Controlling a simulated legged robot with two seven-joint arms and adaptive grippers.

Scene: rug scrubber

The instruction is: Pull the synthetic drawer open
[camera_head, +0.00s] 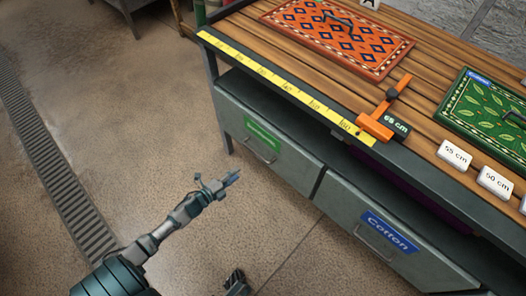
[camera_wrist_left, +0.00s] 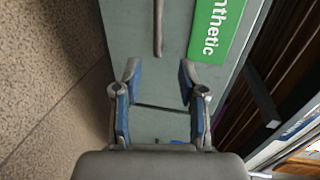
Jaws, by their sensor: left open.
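The synthetic drawer (camera_head: 285,160) is the left grey drawer under the bench, its front flush with the frame. It bears a green label (camera_head: 262,133) and a bar handle (camera_head: 262,154) below it. My left gripper (camera_head: 232,178) is in front of and below this drawer, apart from the handle. In the left wrist view my left gripper (camera_wrist_left: 158,74) is open and empty, facing the grey front. The handle (camera_wrist_left: 158,28) lies beyond the fingertips, roughly in line with the gap, beside the green "synthetic" label (camera_wrist_left: 213,28). A dark gripper-like part (camera_head: 237,283), perhaps my right gripper, shows at the bottom edge.
A grey drawer labelled "Cotton" (camera_head: 388,232) is to the right. The wooden bench top (camera_head: 425,100) carries an orange rug (camera_head: 335,45), a green rug (camera_head: 490,115), a yellow ruler (camera_head: 285,85) with an orange slider (camera_head: 375,125), and number tags. The floor (camera_head: 130,120) left of the bench is clear.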

